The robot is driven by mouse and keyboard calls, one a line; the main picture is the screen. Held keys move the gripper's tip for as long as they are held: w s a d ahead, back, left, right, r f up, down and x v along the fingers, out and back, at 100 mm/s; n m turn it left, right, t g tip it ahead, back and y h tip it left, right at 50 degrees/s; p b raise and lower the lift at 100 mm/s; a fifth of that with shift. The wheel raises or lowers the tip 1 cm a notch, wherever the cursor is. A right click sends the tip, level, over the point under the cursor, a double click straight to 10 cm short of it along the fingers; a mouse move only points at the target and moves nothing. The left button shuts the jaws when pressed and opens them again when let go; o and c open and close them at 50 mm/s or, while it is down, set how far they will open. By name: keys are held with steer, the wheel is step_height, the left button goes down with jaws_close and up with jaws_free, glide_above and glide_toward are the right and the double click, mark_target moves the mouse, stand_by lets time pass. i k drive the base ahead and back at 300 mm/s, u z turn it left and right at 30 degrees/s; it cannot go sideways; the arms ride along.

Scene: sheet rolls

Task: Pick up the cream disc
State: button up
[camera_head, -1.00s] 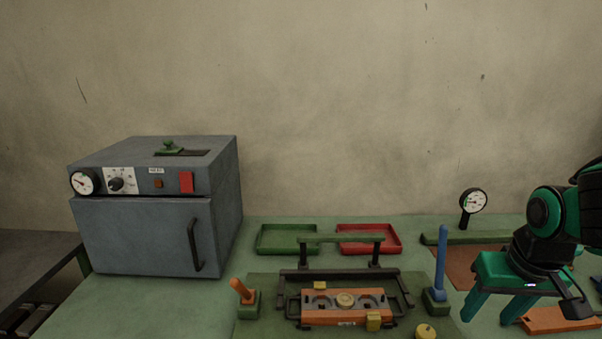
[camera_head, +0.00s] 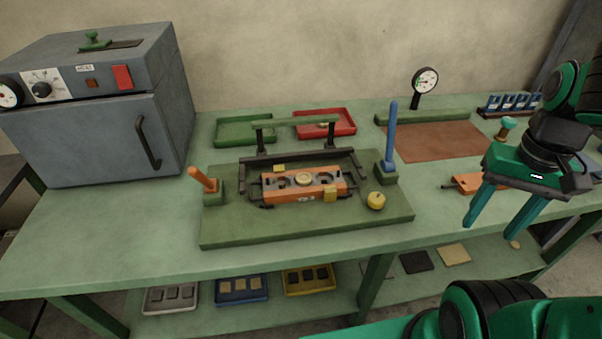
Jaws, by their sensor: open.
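A round cream-tan disc (camera_head: 304,179) lies on top of the orange block (camera_head: 285,194) in the middle of the green base board. My gripper (camera_head: 491,230) is open and empty at the right, fingers pointing down, well to the right of the orange block. It is apart from all these pieces.
An orange handle (camera_head: 203,179), oven (camera_head: 110,120) and green tray (camera_head: 245,129) are further left. The front-left bench is clear.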

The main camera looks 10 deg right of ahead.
mark_target(303, 179)
steer(key=z, duration=0.7)
steer(key=k, duration=1.15)
steer(key=u, duration=0.2)
steer(key=i, duration=1.5)
